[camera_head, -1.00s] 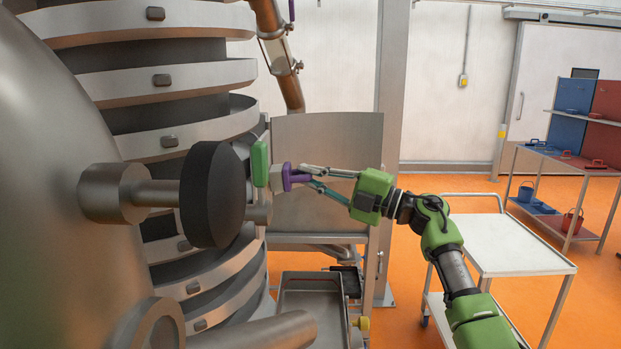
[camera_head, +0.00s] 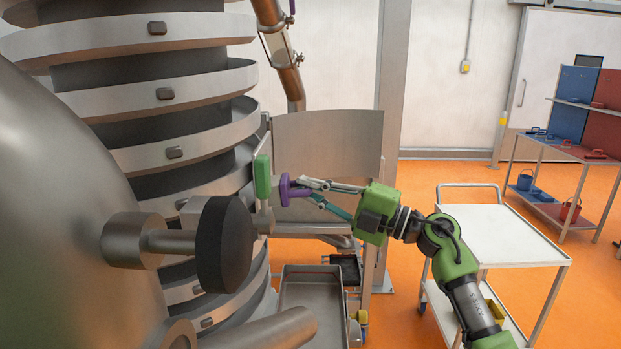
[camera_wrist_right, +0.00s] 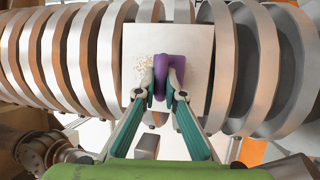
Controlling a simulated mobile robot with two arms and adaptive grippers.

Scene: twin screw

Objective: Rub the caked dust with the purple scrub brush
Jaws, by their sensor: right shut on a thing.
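My right gripper (camera_head: 308,190) is shut on the purple scrub brush (camera_head: 289,190), whose head faces left toward the ribbed metal machine. In the right wrist view the purple brush (camera_wrist_right: 176,68) stands between my fingertips (camera_wrist_right: 160,95), in front of a pale square plate (camera_wrist_right: 198,55). A speckled patch of caked dust (camera_wrist_right: 142,68) shows on this plate, just left of the brush. The brush hides part of the plate, and I cannot tell whether it touches. My left gripper is not in view.
A green block (camera_head: 262,177) is just left of the brush. A black disc (camera_head: 223,245) on a metal shaft is nearer. A metal tray (camera_head: 312,290) sits below. A white cart (camera_head: 500,238) stands at right, with orange floor beyond.

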